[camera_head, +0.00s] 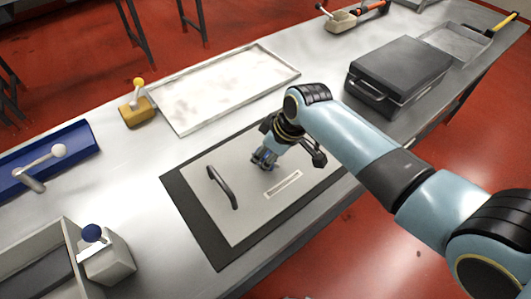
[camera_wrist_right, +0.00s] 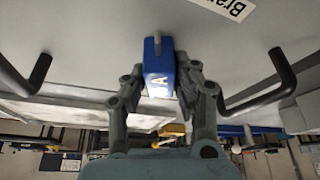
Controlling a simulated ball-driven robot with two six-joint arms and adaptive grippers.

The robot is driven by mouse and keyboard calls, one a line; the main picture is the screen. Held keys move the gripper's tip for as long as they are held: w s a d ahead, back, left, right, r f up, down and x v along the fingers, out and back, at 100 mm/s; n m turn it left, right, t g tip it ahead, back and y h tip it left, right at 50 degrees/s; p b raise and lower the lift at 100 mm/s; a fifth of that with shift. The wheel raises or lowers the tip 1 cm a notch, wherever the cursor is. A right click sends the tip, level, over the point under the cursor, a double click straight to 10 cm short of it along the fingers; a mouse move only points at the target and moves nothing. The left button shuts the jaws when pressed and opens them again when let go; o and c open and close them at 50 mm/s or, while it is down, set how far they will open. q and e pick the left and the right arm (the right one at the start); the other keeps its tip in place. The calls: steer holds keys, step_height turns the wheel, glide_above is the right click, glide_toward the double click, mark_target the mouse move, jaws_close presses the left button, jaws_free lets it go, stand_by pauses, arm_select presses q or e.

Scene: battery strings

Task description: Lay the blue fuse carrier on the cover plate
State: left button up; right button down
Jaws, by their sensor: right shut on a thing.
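The cover plate (camera_head: 235,222) is a light grey panel with a white label and a dark handle (camera_head: 222,188), framed by a dark border on the bench. In the wrist view it fills the upper part (camera_wrist_right: 90,40), with a dark handle on each side. My right gripper (camera_head: 263,163) is over the plate's far part, between the handles. It is shut on the blue fuse carrier (camera_wrist_right: 159,78), a small block with white lettering and a grey pin. The head view mostly hides the carrier; whether it touches the plate I cannot tell. My left gripper is not in view.
A pale shallow tray (camera_head: 225,85) and a yellow block with a knob (camera_head: 139,110) stand behind the plate. A dark grey case (camera_head: 400,70) is at right. A blue tray (camera_head: 75,150) and a grey box with a blue knob (camera_head: 108,265) are at left.

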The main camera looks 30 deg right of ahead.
steer(key=c, duration=1)
jaws_free()
steer(key=shift+f, duration=0.15)
steer(key=shift+c, duration=0.2)
steer(key=shift+r, duration=0.3)
steer(key=p+v, duration=0.1)
steer(key=v, duration=1)
steer(key=shift+s+r, duration=0.2)
steer(key=shift+r, duration=0.1)
steer(key=shift+d, duration=0.1)
